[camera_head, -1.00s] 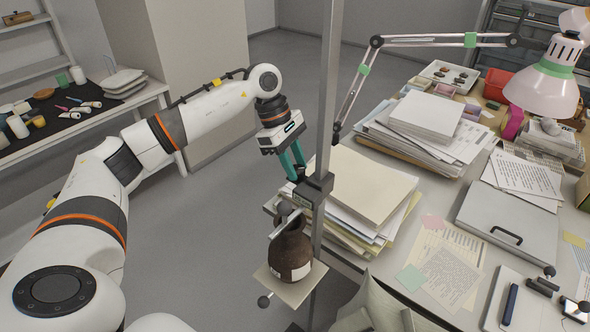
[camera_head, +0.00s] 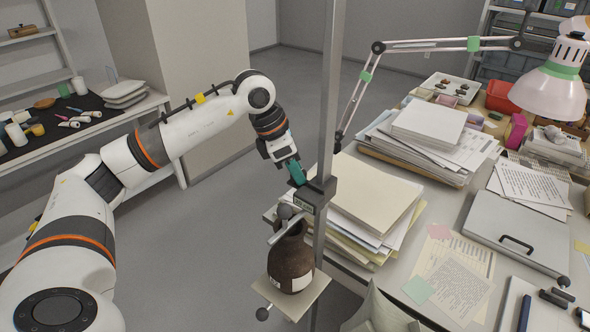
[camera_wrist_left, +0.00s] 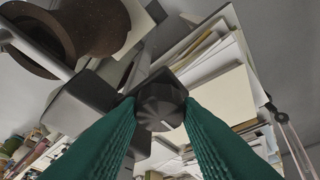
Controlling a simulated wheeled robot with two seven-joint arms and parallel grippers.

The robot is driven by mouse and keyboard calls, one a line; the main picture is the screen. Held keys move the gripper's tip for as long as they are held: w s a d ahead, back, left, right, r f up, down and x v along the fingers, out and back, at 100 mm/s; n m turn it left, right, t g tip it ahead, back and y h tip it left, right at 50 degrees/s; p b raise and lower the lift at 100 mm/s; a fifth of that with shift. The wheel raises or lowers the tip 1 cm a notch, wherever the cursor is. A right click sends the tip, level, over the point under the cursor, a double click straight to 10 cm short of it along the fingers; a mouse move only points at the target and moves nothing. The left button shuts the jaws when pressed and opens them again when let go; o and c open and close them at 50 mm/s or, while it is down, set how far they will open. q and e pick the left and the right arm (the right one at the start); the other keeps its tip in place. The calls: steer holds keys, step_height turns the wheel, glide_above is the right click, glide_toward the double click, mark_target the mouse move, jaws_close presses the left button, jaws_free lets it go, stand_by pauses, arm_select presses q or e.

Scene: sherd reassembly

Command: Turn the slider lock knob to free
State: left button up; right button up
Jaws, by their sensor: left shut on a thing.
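The slider lock knob (camera_wrist_left: 160,106) is a dark, faceted knob, seen in the left wrist view between the green fingertips of my left gripper (camera_wrist_left: 158,108). The fingers touch it on both sides. In the head view my left gripper (camera_head: 298,175) reaches the slider block (camera_head: 314,196) on the upright metal post (camera_head: 329,110) from behind and left. The fingers overlap there, and the knob is hidden or too small to make out. My right gripper is out of view.
A brown jar (camera_head: 291,258) stands on a small plate (camera_head: 314,288) below the slider, with a bar (camera_head: 287,228) at its neck. Paper stacks (camera_head: 372,195) lie on the table close right of the post. A lamp arm (camera_head: 445,45) crosses above. Open floor lies to the left.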

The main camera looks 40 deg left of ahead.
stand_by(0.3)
arm_select(q)
steer(key=o, duration=1)
